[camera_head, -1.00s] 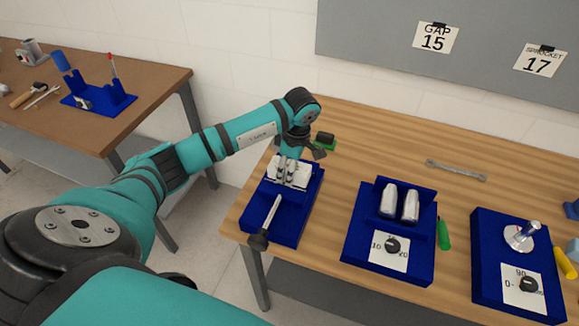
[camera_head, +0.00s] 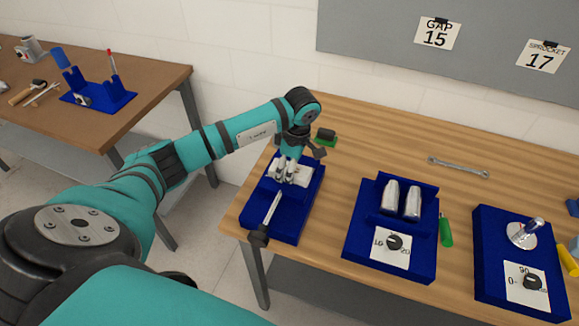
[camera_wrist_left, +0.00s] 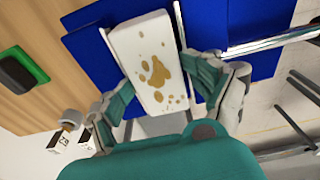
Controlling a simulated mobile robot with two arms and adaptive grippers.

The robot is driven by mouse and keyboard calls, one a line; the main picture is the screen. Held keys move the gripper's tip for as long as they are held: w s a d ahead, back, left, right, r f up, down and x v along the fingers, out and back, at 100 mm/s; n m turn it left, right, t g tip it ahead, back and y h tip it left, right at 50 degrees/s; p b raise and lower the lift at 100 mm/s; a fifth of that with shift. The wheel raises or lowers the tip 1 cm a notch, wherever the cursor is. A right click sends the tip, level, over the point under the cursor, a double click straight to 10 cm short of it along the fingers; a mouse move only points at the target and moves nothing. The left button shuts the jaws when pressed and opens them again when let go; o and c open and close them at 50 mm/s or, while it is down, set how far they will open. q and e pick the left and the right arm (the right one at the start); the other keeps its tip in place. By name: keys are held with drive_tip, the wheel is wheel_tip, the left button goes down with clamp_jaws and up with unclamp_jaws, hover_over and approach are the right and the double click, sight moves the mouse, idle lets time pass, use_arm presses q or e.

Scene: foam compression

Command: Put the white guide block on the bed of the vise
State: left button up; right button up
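My left gripper (camera_head: 287,176) points down over the back part of the left blue fixture (camera_head: 292,226) in the head view. The white guide block (camera_wrist_left: 152,58), with tan stains, lies between its teal fingers in the left wrist view. The fingers press along both sides of it. It also shows under the gripper in the head view (camera_head: 303,178). I cannot tell whether the block rests on the fixture or is slightly above it. A rod with a dark handle (camera_head: 258,236) lies along the fixture's front. No label says which blue fixture is the vise. My right gripper is not in view.
A middle blue fixture (camera_head: 362,246) holds two silver pieces and a dial. A right blue fixture (camera_head: 490,258) has a silver post and a dial. A green-and-black item (camera_head: 326,138) stands behind the gripper. A wrench (camera_head: 458,167) lies on open tabletop.

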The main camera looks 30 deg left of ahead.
sight(296, 171)
use_arm(q)
drive_tip(key=shift+s+d+f, duration=0.15)
drive_tip(key=shift+r+p, duration=0.6)
drive_tip(key=shift+p, duration=0.1)
drive_tip(key=shift+w+r, duration=0.25)
drive_tip(key=shift+r, duration=0.1)
wheel_tip(296, 171, up, 12)
drive_tip(key=d+b, duration=0.1)
drive_tip(key=b, duration=0.2)
drive_tip(key=shift+f+b, duration=0.2)
drive_tip(key=shift+b, duration=0.2)
drive_tip(key=shift+w+d+f, duration=0.1)
drive_tip(key=shift+w+d, duration=0.05)
drive_tip(key=shift+d, duration=0.05)
